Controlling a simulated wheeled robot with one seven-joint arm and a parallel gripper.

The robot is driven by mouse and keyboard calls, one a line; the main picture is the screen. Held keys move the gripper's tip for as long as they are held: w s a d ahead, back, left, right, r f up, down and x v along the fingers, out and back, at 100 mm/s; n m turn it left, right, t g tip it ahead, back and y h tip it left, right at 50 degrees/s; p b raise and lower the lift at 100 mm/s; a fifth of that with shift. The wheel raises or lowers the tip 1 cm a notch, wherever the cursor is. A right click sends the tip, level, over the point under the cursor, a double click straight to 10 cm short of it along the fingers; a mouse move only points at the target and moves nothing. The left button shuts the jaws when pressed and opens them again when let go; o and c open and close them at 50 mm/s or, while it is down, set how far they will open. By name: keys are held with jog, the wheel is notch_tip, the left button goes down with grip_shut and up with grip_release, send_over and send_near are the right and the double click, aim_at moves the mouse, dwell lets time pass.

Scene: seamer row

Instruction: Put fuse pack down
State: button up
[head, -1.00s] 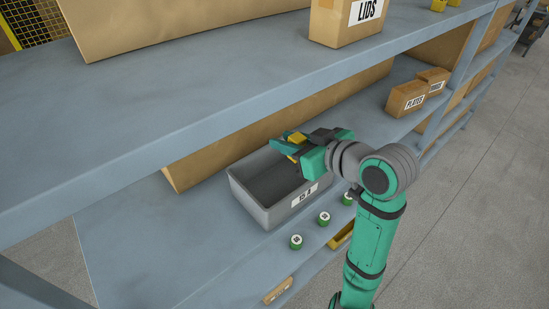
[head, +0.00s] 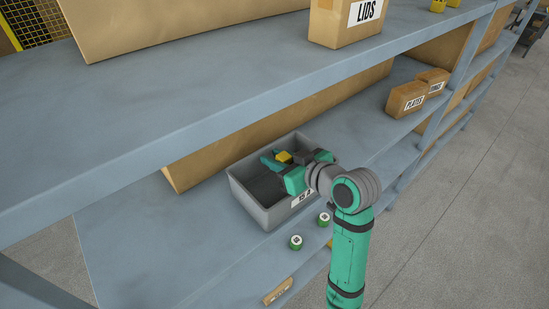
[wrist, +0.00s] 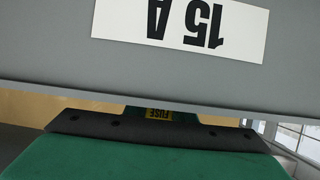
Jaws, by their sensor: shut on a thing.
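The fuse pack (head: 284,156) is a small yellow block between the fingers of my gripper (head: 279,161), which is shut on it. In the wrist view the pack (wrist: 158,115) shows only a yellow strip marked FUSE; the rest is hidden. The grey bin (head: 246,207) stands on the lower shelf with a 15 A label on its front. My gripper is over the bin's opening, towards its back right; whether the pack touches the bin floor I cannot tell. The bin's labelled wall (wrist: 50,45) fills the top of the wrist view.
Green cylinders (head: 295,242) stand on the shelf in front of the bin. A large carton (head: 200,165) lies behind it, and PLATES boxes (head: 405,99) stand further right. The upper shelf (head: 230,110) runs overhead. The lower shelf is bare left of the bin.

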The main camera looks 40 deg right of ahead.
jog(key=shift+w+a+f, duration=0.1)
jog(key=shift+f, duration=0.25)
jog(key=shift+f, duration=0.25)
jog(key=o, duration=1.1)
jog(key=shift+w, duration=0.1)
jog(key=shift+c, duration=0.2)
jog(key=shift+w+a, duration=0.1)
jog(key=shift+a, duration=0.1)
jog(key=shift+s+d+r, duration=0.25)
jog(key=shift+d, duration=0.05)
jog(key=shift+d+r, duration=0.1)
jog(key=shift+r, duration=0.25)
jog(key=v, duration=1.1)
jog(key=shift+s+r, duration=0.2)
jog(key=shift+s, duration=0.1)
jog(key=shift+a, duration=0.25)
